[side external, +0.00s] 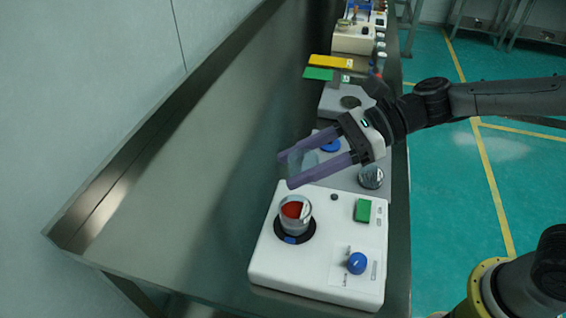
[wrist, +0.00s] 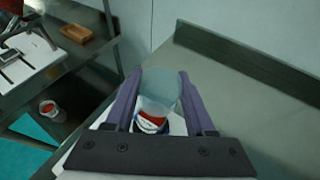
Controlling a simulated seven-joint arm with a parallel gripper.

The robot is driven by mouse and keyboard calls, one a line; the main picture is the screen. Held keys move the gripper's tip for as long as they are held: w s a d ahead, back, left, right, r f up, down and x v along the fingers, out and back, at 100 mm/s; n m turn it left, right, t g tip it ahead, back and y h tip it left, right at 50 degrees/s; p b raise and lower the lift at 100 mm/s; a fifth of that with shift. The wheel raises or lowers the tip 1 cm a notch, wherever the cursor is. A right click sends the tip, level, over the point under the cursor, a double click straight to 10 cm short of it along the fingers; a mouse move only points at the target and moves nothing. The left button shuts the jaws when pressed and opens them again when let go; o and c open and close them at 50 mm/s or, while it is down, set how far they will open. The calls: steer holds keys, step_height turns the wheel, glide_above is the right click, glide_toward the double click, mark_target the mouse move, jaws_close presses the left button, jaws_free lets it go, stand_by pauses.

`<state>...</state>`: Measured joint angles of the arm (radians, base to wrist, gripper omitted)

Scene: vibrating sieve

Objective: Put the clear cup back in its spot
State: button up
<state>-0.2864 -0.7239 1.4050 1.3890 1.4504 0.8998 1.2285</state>
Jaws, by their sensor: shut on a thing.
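The clear cup (side external: 304,163) is faint and see-through between the two purple fingers of my gripper (side external: 288,170). My gripper is shut on it and holds it in the air, near the far edge of a white machine (side external: 330,205). In the wrist view the clear cup (wrist: 160,88) sits between the fingers (wrist: 160,74). A second clear container with red contents (side external: 295,211) stands on the machine's black round seat (side external: 309,234); in the wrist view the red contents (wrist: 152,119) show below the held cup, partly hidden.
The white machine carries a blue knob (side external: 357,263) and a green button (side external: 363,210). Behind it is a grey machine with a blue part (side external: 330,146) and a metal round part (side external: 370,177). Yellow (side external: 330,62) and green (side external: 318,74) plates stand farther back. The steel bench (side external: 190,190) is clear at left.

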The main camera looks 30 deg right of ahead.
steer(key=shift+d+f+g, duration=0.2)
steer(key=shift+d+g, duration=0.1)
steer(key=shift+d, duration=0.1)
steer(key=w+d+f+m+t, duration=0.15)
steer(key=w+d+f, duration=0.25)
steer(key=w+d, duration=0.45)
glide_above(272, 166)
steer(key=s, duration=0.1)
steer(key=shift+t, duration=0.35)
step_height(272, 166, down, 9)
steer(key=shift+d+f, duration=0.15)
steer(key=shift+f, duration=0.05)
steer(key=shift+w+f, duration=0.45)
steer(key=shift+f, duration=1.55)
steer(key=shift+f, duration=0.15)
steer(key=o, duration=1.3)
steer(key=shift+o, duration=0.2)
